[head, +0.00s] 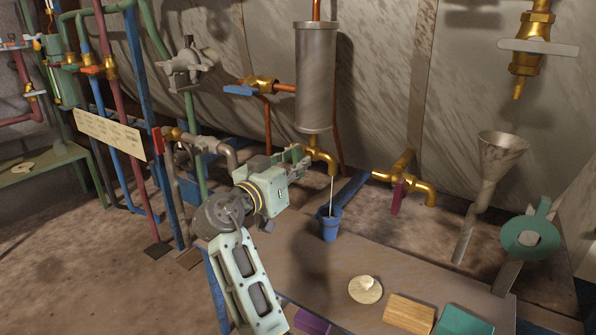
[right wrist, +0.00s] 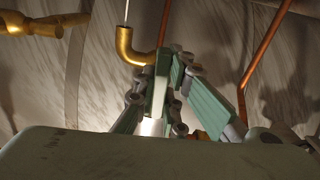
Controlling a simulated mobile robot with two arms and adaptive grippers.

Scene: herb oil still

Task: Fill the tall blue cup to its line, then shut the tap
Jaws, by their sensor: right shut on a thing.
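The blue cup (head: 330,228) stands upright on the bench below the brass tap (head: 322,156) of the grey cylinder. A thin pale stream (head: 332,192) runs from the spout into the cup. The cup's line and liquid level are too small to tell. My right gripper (head: 301,160) is beside this tap, shut on its handle, which the fingers mostly hide. In the right wrist view the fingers (right wrist: 166,75) are closed next to the brass spout (right wrist: 138,45), and the stream shows at the top. My left gripper is not in view.
The bench (head: 300,255) holds a round pale disc with a knob (head: 366,289), a wooden block (head: 409,313), a teal block (head: 463,321) and a purple block (head: 312,322). Another brass tap (head: 410,187) and a metal funnel (head: 497,160) stand to the right.

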